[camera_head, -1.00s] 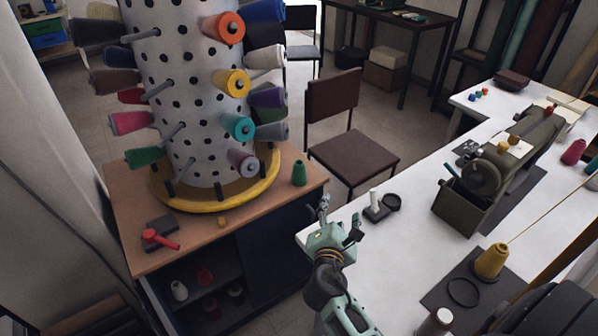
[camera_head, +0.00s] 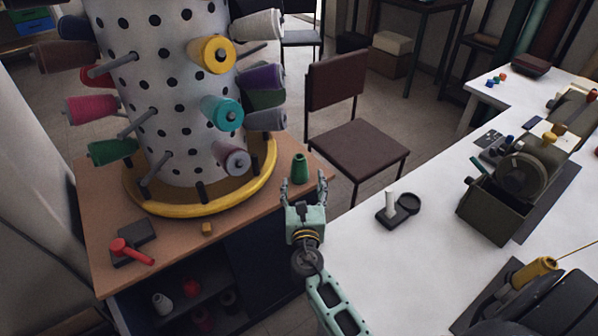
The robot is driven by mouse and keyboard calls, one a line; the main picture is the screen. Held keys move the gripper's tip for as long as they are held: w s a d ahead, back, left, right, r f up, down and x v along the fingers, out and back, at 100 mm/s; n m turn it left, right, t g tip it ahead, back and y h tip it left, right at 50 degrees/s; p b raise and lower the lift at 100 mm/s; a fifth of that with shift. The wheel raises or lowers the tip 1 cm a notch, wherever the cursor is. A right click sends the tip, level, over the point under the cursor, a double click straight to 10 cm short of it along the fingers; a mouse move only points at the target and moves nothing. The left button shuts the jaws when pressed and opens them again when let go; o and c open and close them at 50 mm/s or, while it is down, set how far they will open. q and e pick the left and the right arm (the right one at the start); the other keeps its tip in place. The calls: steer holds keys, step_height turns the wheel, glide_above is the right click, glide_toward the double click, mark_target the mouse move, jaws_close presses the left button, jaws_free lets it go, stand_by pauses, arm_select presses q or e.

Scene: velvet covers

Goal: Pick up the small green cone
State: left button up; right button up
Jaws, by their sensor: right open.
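The small green cone (camera_head: 300,168) stands upright on the right part of the brown wooden cabinet top (camera_head: 185,232), beside the yellow ring of the spool tower. My right gripper (camera_head: 304,184) is open and empty. Its two fingers point toward the cone, which shows just beyond and between the fingertips. I cannot tell whether a finger touches the cone. My left gripper is not in view.
The dotted spool tower (camera_head: 180,95) with its yellow base ring (camera_head: 200,208) stands left of the cone. A red-handled tool (camera_head: 131,252) and a small yellow block (camera_head: 207,229) lie on the cabinet. The white table (camera_head: 400,262) and a chair (camera_head: 358,150) are at right.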

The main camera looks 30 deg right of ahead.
mark_target(299, 168)
steer(key=shift+w+d+f, duration=0.2)
steer(key=shift+w+d, duration=0.15)
steer(key=shift+w, duration=0.35)
steer(key=shift+w+d+r, duration=0.25)
steer(key=shift+w, duration=0.4)
steer(key=x, duration=0.5)
steer(key=shift+w+a, duration=0.2)
steer(key=shift+a, duration=0.1)
steer(key=c, duration=1.3)
steer(key=shift+r, duration=0.1)
